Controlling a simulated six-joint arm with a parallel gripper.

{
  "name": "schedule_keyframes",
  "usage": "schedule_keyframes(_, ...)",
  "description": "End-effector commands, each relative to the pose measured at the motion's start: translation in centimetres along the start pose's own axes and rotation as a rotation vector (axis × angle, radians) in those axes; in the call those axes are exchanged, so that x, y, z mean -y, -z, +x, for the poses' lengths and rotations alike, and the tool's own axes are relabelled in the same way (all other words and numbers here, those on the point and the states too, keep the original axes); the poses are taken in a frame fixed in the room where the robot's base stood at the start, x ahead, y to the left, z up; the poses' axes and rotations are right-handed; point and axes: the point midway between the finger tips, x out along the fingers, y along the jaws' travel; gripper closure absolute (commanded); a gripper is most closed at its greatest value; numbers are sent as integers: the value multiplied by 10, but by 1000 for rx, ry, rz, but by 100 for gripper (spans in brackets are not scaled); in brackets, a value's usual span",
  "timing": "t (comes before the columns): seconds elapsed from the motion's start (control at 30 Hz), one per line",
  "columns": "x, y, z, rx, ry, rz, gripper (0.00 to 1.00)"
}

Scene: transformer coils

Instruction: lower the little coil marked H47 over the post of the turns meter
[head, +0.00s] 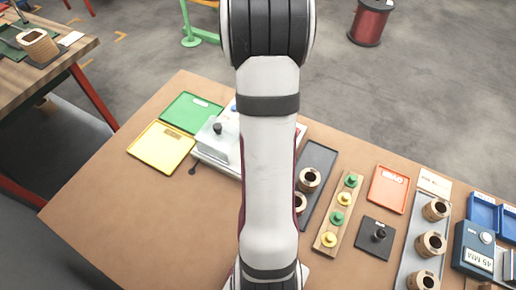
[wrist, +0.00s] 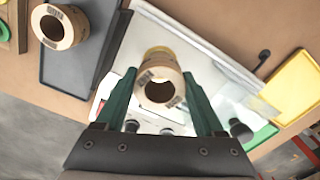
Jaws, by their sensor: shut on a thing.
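In the wrist view, my gripper (wrist: 160,98) has its two green fingers on either side of a little tan coil (wrist: 161,82) and is shut on it. The coil has dark printed labels, too small to read, and I look down into its open bore. The white turns meter (wrist: 145,27) with its clear cover (wrist: 215,62) lies below and behind the coil. Its post is not distinguishable; the coil and fingers cover part of the meter. In the head view, my arm hides the gripper, the held coil and much of the turns meter (head: 212,158).
A dark tray (head: 322,158) with coils stands right of the arm. Farther right are a wooden strip (head: 328,239) of coloured knobs, a red tray (head: 388,193), a grey coil tray (head: 408,250) and a blue box (head: 474,250). Green (head: 190,112) and yellow (head: 160,148) trays lie left.

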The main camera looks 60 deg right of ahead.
Motion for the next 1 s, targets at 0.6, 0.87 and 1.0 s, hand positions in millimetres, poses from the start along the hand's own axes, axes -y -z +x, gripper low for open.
schedule_keyframes(0.6, 0, 0, 18, 0, 0, 1, 92)
schedule_keyframes(0.87, 0, 0, 27, 0, 0, 0, 92)
schedule_keyframes(1.0, 0, 0, 31, 1, 0, 0, 28)
